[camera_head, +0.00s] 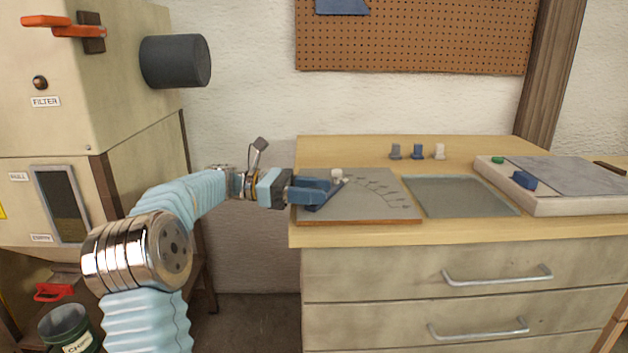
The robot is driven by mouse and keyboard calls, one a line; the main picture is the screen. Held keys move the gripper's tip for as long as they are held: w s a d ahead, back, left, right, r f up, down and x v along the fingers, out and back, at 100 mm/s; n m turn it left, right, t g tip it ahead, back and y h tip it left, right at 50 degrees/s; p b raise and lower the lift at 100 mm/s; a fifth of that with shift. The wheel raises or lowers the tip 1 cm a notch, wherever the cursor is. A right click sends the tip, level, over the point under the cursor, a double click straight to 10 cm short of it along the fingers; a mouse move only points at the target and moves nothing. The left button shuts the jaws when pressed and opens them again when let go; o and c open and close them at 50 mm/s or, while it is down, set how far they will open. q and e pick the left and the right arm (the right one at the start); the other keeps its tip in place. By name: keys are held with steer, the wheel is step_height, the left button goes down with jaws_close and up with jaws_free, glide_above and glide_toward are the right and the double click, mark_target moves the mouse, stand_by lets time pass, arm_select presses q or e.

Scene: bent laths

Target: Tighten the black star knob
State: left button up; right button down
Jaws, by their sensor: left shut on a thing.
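My left gripper (318,190) has blue fingers and reaches in from the left over the left part of a grey board (380,208) with a curved row of marks. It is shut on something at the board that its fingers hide. A dark blue flat piece (326,203) lies at the fingers, and a pale peg (337,174) stands just behind them. I cannot make out a black star knob on the board; the gripper may cover it. My right gripper is not in view.
The board lies on a wooden bench (465,239) with drawers. Small pegs (417,152) stand behind. A beige cabinet (130,90) with a black cylinder (176,62) is at left.

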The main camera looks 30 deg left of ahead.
arm_select(q)
steer(key=shift+g, duration=0.3)
steer(key=o, duration=0.9)
steer(key=v, duration=1.4)
steer(key=shift+f, duration=0.1)
